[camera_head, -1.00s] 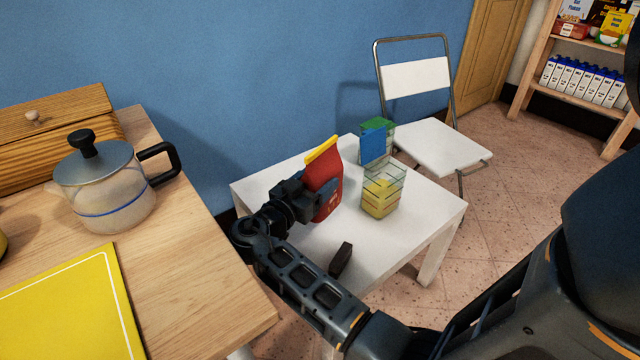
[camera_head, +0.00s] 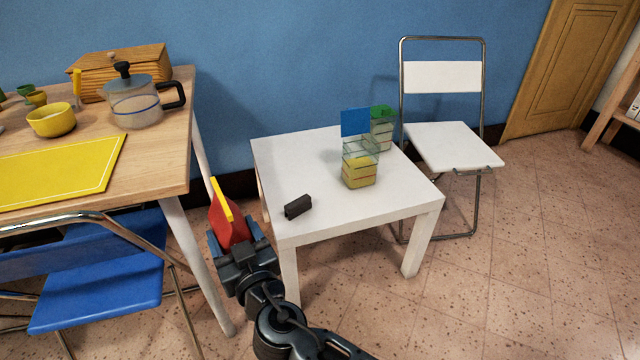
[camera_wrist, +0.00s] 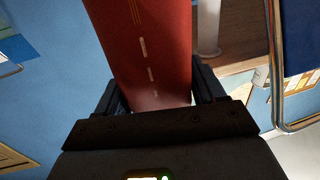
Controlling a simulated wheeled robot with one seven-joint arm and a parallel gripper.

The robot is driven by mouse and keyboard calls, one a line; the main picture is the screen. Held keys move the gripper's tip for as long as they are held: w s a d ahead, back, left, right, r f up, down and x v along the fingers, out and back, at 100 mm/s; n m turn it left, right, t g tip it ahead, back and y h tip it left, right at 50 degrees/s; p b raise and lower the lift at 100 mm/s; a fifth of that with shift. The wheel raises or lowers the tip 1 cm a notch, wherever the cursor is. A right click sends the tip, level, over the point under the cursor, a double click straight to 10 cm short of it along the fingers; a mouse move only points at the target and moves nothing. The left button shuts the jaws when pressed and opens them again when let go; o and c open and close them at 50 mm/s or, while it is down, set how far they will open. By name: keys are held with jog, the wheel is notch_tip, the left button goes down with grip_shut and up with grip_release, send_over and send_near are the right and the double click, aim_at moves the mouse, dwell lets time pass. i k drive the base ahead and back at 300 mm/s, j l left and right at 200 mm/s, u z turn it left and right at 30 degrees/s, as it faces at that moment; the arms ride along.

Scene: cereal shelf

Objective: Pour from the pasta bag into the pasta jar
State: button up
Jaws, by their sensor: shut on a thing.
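The pasta bag (camera_head: 229,222) is red with a yellow top band. My gripper (camera_head: 242,245) is shut on it and holds it in the air, left of the white table's front left corner. In the wrist view the red bag (camera_wrist: 155,50) fills the space between my fingers. The pasta jar (camera_head: 360,167) looks like the clear square container with yellow contents in its lower part, standing open at the top on the white table. My gripper is well apart from it, to the left and nearer. I cannot see whether the bag is open.
A dark block (camera_head: 298,207) lies on the white table (camera_head: 315,160). A green-topped container (camera_head: 382,128) and a blue panel (camera_head: 355,122) are by the jar. A wooden table (camera_head: 160,165) and blue chair (camera_head: 95,297) stand left, a white chair (camera_head: 450,148) behind right.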

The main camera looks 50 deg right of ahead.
aim_at(361, 154)
jog(key=z, duration=1.3)
